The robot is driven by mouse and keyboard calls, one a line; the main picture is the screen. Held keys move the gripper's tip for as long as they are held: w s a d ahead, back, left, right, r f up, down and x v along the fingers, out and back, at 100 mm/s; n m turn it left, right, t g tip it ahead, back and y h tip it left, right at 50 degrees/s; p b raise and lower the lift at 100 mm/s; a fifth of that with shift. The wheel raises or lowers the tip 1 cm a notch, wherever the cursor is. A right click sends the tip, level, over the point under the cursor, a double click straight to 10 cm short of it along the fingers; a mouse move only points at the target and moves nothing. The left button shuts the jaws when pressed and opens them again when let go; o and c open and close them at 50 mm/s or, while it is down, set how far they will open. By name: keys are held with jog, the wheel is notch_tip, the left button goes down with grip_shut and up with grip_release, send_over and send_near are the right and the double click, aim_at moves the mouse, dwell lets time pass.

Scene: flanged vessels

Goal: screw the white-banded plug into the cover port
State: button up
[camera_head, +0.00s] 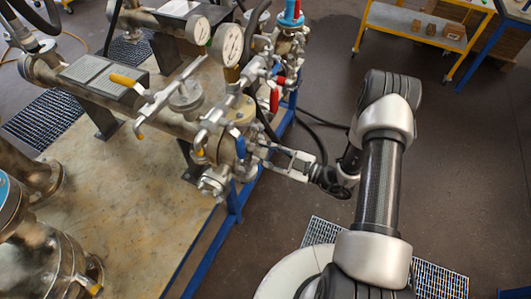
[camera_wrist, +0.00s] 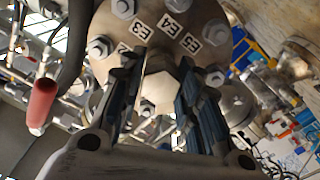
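In the wrist view the round metal cover (camera_wrist: 151,8) fills the top middle. It has hex bolts around its rim and labels E3, E4 and E5. My gripper (camera_wrist: 158,62) points at the cover, with one dark ribbed finger on each side of a pale hex head (camera_wrist: 160,92), which I take to be the plug. The fingers look closed against its sides. No white band shows, and the plug's far end and the port are hidden behind the hex head. In the head view my gripper (camera_head: 267,156) reaches left to the valve assembly; the plug cannot be made out there.
Close by in the head view are two pressure gauges (camera_head: 228,45), a red lever (camera_head: 275,97) and pipework. A red handle (camera_wrist: 42,103) hangs at left in the wrist view. The blue stand edge (camera_head: 237,203) runs below my gripper. Open floor lies right of my arm.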

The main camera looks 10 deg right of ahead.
jog(key=o, duration=0.4)
jog(key=v, duration=1.2)
jog(key=shift+c, duration=0.2)
